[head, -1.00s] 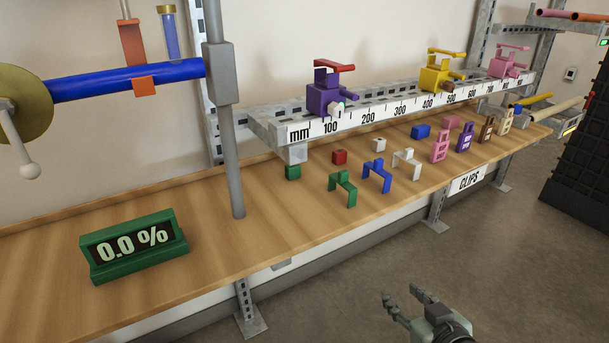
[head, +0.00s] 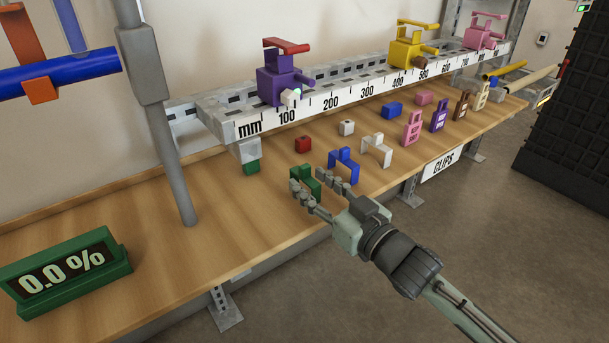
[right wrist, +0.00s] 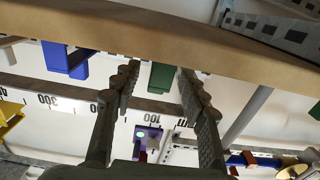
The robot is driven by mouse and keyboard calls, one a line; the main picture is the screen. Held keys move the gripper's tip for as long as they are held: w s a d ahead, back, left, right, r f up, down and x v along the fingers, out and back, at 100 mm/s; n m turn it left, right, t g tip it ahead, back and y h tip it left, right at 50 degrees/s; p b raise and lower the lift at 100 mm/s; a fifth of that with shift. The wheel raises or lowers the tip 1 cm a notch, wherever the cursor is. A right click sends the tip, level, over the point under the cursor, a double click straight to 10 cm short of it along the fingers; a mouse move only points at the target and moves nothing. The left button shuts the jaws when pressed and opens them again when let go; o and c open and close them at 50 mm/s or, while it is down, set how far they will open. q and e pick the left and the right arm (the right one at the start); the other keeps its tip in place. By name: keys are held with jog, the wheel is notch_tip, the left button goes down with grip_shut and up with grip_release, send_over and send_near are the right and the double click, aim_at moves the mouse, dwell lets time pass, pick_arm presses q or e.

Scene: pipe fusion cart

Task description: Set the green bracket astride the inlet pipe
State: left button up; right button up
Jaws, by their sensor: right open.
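The green bracket (head: 305,178) stands on its legs on the wooden bench near the front edge. My right gripper (head: 309,181) is open at it, one finger on each side in the head view. The right wrist view, upside down, shows the green bracket (right wrist: 162,76) between the spread fingertips (right wrist: 159,74); I cannot tell whether they touch it. A blue pipe (head: 80,68) runs in from the left with an orange clamp on it; no label shows whether it is the inlet pipe. My left gripper is out of view.
A blue bracket (head: 343,165) stands close right of the fingers, with a white bracket (head: 376,150) beyond. A grey post (head: 165,120) and a green display (head: 66,272) are left. A ruler rail (head: 350,92) with valves runs above.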

aim_at(313, 182)
jog(key=shift+w+a, duration=0.15)
jog(key=c, duration=0.9)
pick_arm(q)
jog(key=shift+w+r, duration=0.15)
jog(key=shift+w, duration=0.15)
pick_arm(e)
jog(key=shift+c, duration=0.2)
jog(key=shift+r, duration=0.6)
notch_tip(313, 182, up, 2)
jog(key=shift+r, duration=0.1)
jog(key=shift+v, duration=1.25)
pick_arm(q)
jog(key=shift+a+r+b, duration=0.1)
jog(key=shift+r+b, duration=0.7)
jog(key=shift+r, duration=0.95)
pick_arm(e)
jog(key=v, duration=1.5)
jog(key=shift+s+d, duration=0.2)
